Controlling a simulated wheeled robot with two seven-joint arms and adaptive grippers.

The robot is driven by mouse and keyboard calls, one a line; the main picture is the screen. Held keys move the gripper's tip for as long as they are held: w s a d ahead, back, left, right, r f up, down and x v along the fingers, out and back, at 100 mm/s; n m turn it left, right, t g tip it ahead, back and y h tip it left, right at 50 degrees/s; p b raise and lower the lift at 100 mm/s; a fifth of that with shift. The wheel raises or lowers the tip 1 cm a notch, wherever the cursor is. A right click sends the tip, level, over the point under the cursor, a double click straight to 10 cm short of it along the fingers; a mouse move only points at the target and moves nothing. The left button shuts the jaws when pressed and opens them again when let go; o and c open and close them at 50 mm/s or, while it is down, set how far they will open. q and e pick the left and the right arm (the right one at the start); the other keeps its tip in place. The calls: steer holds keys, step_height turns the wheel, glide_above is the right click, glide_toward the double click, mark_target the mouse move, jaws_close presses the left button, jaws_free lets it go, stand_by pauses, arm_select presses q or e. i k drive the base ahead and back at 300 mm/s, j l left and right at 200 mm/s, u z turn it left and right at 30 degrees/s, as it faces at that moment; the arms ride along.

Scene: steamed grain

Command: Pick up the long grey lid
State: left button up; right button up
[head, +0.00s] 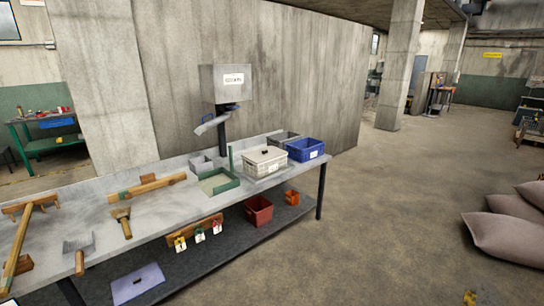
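A flat rectangular grey-lilac lid (150,275) with a small dark knob lies on the lower shelf of the workbench, near the bottom left of the head view. It looks like the long grey lid. A cream box (265,168) on the bench top also has a pale lid with a dark knob. Neither of my grippers shows in the head view.
The long grey workbench (165,212) carries a green-edged tray (219,187), a blue bin (305,149), a brush (121,222) and wooden tools. A red bin (258,211) is on the dark lower shelf (205,260).

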mark_target(260, 155)
steer(key=z, duration=0.85)
steer(key=i, duration=3.95)
